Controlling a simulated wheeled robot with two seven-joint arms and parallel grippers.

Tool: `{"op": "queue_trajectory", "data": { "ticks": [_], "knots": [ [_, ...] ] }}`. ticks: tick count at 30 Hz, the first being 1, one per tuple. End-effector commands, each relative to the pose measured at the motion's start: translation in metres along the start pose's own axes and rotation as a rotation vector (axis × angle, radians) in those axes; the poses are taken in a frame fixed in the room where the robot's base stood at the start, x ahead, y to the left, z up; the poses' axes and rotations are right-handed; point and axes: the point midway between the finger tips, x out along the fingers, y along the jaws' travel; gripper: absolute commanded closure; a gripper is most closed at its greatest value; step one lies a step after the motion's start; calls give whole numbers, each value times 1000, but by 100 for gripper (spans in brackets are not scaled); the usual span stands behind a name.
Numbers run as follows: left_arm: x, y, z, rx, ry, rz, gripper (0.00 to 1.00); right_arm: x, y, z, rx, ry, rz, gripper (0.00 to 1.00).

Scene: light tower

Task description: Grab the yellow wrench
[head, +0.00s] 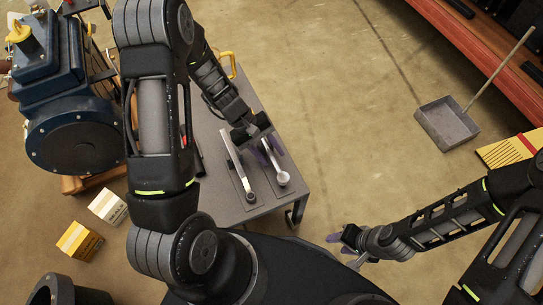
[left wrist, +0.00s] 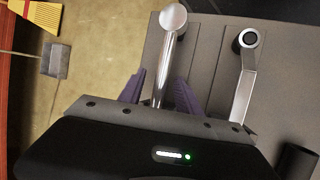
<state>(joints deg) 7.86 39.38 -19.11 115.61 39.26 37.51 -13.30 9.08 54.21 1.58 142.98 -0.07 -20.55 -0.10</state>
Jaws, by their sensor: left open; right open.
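Two silver-grey metal tools lie on a grey cart top. One tool (head: 283,177) has a round solid head, also seen in the left wrist view (left wrist: 173,18). The other tool (head: 238,168) has a ring end and shows in the left wrist view (left wrist: 243,85). Neither looks yellow; I cannot make out a yellow wrench. My left gripper (head: 269,150) is open over the round-headed tool; in the left wrist view its purple fingers (left wrist: 160,92) lie on either side of the handle. My right gripper (head: 343,246) is empty, low and right of the cart.
The cart (head: 215,150) has a yellow handle (head: 229,64) at its far end. A blue machine (head: 75,100) stands at left, with two small boxes (head: 80,240) on the floor. A dustpan (head: 447,122) lies at right. The floor between cart and dustpan is clear.

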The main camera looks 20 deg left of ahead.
Motion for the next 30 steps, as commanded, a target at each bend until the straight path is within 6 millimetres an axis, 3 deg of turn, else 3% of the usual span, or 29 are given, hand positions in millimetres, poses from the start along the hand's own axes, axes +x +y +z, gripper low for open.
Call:
{"op": "queue_trajectory", "data": {
  "ticks": [2, 16, 30],
  "knots": [
    [0, 0, 0, 0, 0, 0, 61, 0, 0, 0, 0, 0, 0, 59],
    [0, 0, 0, 0, 0, 0, 100, 0, 0, 0, 0, 0, 0, 59],
    [0, 0, 0, 0, 0, 0, 100, 0, 0, 0, 0, 0, 0, 59]
  ]
}}
